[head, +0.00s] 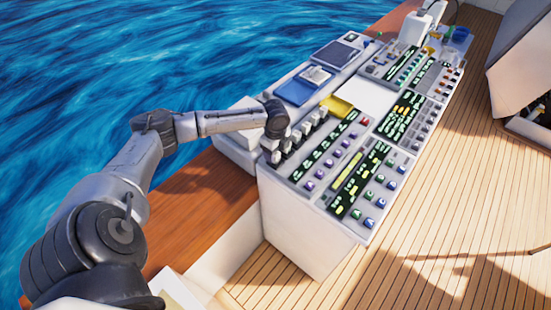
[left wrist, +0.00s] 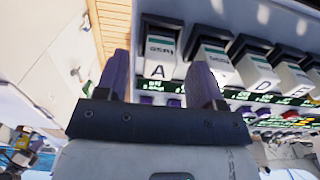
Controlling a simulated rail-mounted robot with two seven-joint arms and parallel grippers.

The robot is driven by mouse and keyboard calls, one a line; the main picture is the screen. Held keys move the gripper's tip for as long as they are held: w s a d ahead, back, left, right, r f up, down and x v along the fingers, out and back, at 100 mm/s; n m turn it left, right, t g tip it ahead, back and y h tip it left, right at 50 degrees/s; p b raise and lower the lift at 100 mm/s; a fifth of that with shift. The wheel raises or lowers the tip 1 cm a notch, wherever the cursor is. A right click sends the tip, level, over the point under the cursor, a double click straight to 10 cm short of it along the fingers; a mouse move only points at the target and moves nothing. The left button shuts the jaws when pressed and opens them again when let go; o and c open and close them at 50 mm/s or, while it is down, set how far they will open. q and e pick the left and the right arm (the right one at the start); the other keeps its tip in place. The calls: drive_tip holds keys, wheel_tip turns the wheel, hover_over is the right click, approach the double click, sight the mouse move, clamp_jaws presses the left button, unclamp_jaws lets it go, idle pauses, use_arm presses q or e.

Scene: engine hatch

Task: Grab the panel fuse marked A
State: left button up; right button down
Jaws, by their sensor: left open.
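The fuse marked A (left wrist: 158,62) is a pale block with a dark top and a green-edged label, at the left end of a row of similar fuses in the left wrist view. My left gripper (left wrist: 160,76) is open, its two purple fingers apart, with fuse A showing between them. Whether the fingers touch it I cannot tell. In the head view my left gripper (head: 272,145) is over the near left corner of the console, its fingers hard to make out. Fuse A cannot be picked out there. My right gripper is not in view.
More fuses, including those marked D (left wrist: 257,72) and E (left wrist: 293,80), stand close to the right of A. The console (head: 310,225) carries displays and coloured buttons. A yellow tray (head: 337,106) and a blue tray (head: 294,91) lie farther back. The wooden deck (head: 450,210) is clear.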

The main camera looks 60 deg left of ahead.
use_arm(q)
wheel_tip(320, 180, down, 3)
drive_tip(key=shift+r, duration=0.1)
drive_tip(key=c, duration=1)
